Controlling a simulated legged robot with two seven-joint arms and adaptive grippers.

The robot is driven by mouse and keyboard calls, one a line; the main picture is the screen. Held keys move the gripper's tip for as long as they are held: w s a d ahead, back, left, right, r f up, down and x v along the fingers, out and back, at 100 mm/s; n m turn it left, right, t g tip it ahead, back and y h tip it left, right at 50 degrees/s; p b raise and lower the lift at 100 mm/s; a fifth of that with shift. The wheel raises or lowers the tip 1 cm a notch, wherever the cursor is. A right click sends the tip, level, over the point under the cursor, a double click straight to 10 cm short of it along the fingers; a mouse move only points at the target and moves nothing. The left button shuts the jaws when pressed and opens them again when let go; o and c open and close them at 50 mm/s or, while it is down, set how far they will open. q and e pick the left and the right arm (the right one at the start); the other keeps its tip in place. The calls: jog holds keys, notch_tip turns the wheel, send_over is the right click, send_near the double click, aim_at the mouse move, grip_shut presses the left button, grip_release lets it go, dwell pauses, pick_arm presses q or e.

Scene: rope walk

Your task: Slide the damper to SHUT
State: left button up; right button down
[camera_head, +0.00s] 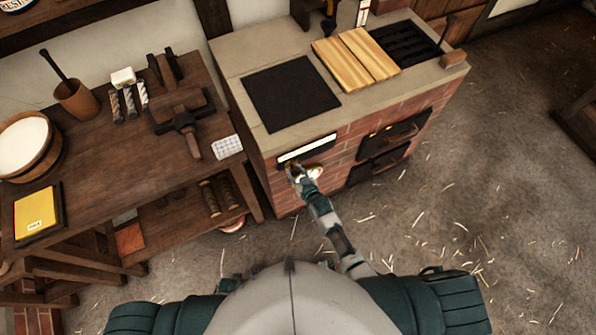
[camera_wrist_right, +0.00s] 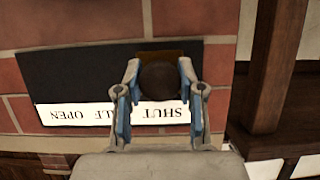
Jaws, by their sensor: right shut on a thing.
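The damper has a dark round knob (camera_wrist_right: 160,80) on a brownish slide plate (camera_wrist_right: 174,55), set in a black slot (camera_wrist_right: 85,72) on the brick stove front. A white label strip (camera_wrist_right: 85,117), upside down in the wrist view, reads OPEN, HALF and SHUT. My right gripper (camera_wrist_right: 160,85) is shut on the knob, one blue-padded finger on each side. The knob is level with the word SHUT. In the head view my right gripper (camera_head: 295,172) is at the left end of the label strip (camera_head: 307,148), largely covering the knob. My left gripper is out of view.
The brick stove (camera_head: 265,150) carries a black plate (camera_head: 290,93), wooden boards (camera_head: 355,59) and a dark grate (camera_head: 405,43). Dark oven doors (camera_head: 385,148) are to the right. A wooden workbench (camera_head: 90,180) with tools stands left. The straw-strewn floor (camera_head: 470,210) is open at right.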

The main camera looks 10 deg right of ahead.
jog(key=c, duration=0.7)
grip_release()
jog(key=shift+d+r, duration=0.1)
jog(key=shift+r, duration=0.1)
jog(key=shift+a, duration=0.75)
jog(key=shift+s, duration=0.25)
jog(key=d+v, duration=0.1)
jog(key=v, duration=1)
jog(key=s+d+f+g+h, duration=0.1)
jog(key=s+d+f+g, duration=0.2)
jog(key=s+f, duration=0.5)
jog(key=s+d+f+m+g+h, duration=0.1)
jog(key=s+d+f+g, duration=0.3)
jog(key=s+f, duration=0.5)
jog(key=s+d+f+g+h, duration=0.2)
jog(key=s+d+f+g, duration=0.2)
jog(key=s+f, duration=0.5)
jog(key=shift+d+f+m, duration=0.4)
jog(key=shift+d+f, duration=0.6)
jog(key=shift+d, duration=0.2)
